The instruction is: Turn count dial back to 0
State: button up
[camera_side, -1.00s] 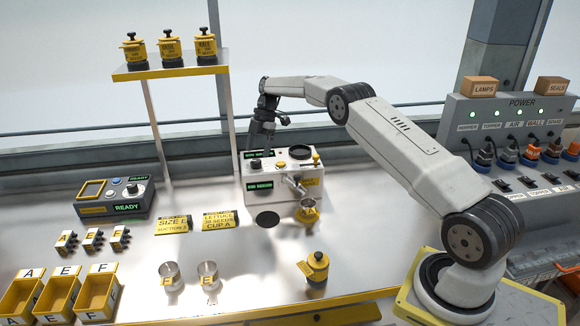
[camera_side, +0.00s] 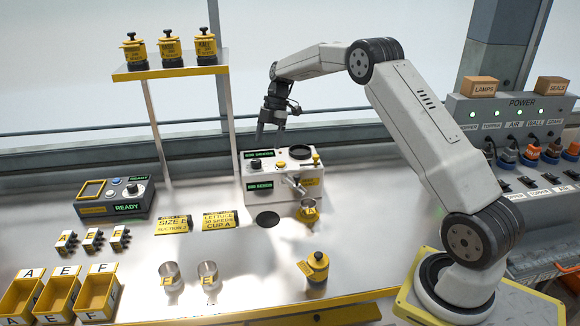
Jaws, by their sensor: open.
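The white seeder machine (camera_side: 305,187) stands at the back middle of the bench, with two green-lit displays on its front. A black control box (camera_side: 115,203) at left also has a dial (camera_side: 134,189) and a green READY display.
Yellow-label cards, two metal cups (camera_side: 208,270), a yellow-black canister (camera_side: 316,267) and yellow bins (camera_side: 57,298) stand in front. A shelf (camera_side: 170,70) with canisters rises at back left.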

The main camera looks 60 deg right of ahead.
jog(key=s+a+r, duration=0.2)
jog(key=s+r, duration=0.1)
jog(key=s, duration=0.4)
dwell(0.5)
jog(key=m+t+h, duration=0.4)
jog(key=m+h, duration=0.3)
jog(key=m, duration=1.9)
send_near(256, 161)
jog(key=shift+w+d+f, duration=0.15)
jog(key=shift+w+f, duration=0.3)
jog(key=shift+f, duration=0.15)
jog(key=shift+f+g, duration=0.1)
jog(key=shift+g, duration=0.2)
jog(key=shift+x, duration=3.8)
